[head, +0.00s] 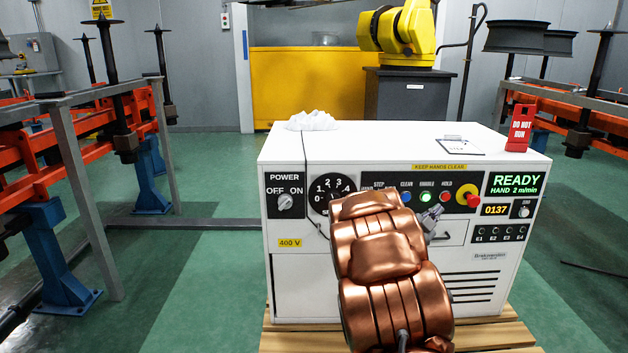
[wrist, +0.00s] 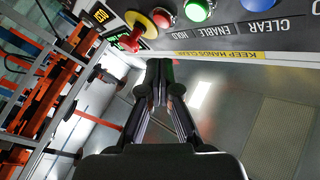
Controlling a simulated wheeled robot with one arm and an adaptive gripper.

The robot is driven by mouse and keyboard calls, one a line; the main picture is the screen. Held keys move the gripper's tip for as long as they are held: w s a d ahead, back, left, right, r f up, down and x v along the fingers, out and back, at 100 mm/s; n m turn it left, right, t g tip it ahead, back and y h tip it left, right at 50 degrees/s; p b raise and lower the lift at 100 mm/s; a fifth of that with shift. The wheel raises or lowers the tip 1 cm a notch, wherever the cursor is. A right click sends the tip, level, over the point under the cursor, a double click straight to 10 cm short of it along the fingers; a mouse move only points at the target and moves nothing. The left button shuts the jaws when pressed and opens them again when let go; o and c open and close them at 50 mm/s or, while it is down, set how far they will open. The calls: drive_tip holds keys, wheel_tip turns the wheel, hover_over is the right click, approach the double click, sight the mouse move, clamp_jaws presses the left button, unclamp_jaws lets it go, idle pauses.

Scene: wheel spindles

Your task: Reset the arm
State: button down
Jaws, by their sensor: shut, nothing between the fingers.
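My copper arm reaches forward in the head view, in front of the white control cabinet (head: 400,145). My gripper (head: 432,213) is partly hidden behind the arm, near the cabinet's front below the button row. In the wrist view my gripper (wrist: 160,88) has its dark fingers together with nothing between them. The control panel appears upside down along the top of that view. The red stop knob with its yellow ring (wrist: 142,24) is just beyond the fingertips in the picture; I cannot tell the exact gap.
A red sign (head: 520,128), a clipboard (head: 456,146) and a crumpled white cloth (head: 313,121) lie or stand on the cabinet top. Orange racks (head: 60,150) with spindles stand on the left, more on the right. Green floor (head: 200,270) is open left of the cabinet.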

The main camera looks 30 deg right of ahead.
drive_tip(key=w+a+r+n+t+y+p, duration=0.25)
drive_tip(key=w+a+r+y+p, duration=0.2)
drive_tip(key=a, duration=0.35)
drive_tip(key=w+a+r+n+t+y+p, duration=0.1)
drive_tip(key=w+a+r+n+y+p, duration=0.2)
drive_tip(key=a+p, duration=0.4)
drive_tip(key=w+a+r+n+t+y+p, duration=0.25)
drive_tip(key=w+a+y+p, duration=0.2)
drive_tip(key=a, duration=0.45)
drive_tip(key=s+a+r+n+g+y+p, duration=0.1)
drive_tip(key=a+r+n+p, duration=0.15)
drive_tip(key=a, duration=0.35)
drive_tip(key=s+a+r+n+g+y+p, duration=0.1)
drive_tip(key=s+a+r+n+y+p, duration=0.15)
drive_tip(key=a, duration=0.25)
drive_tip(key=s+a+r+n+g+y+p, duration=0.2)
drive_tip(key=s+a+r+p, duration=0.3)
drive_tip(key=a, duration=0.3)
drive_tip(key=s+a+r+n+g+y+p, duration=0.2)
drive_tip(key=s+a+r+n+p, duration=0.1)
drive_tip(key=s+a+p, duration=0.35)
drive_tip(key=s+a+r+n+g+p, duration=0.2)
drive_tip(key=s+r+p, duration=0.2)
drive_tip(key=s, duration=0.7)
drive_tip(key=s+a+r+n+g+p, duration=0.3)
drive_tip(key=s+r, duration=0.3)
drive_tip(key=s, duration=0.4)
drive_tip(key=shift+s+a+g+p, duration=0.3)
drive_tip(key=shift+s+a+p, duration=0.1)
drive_tip(key=shift+p, duration=0.4)
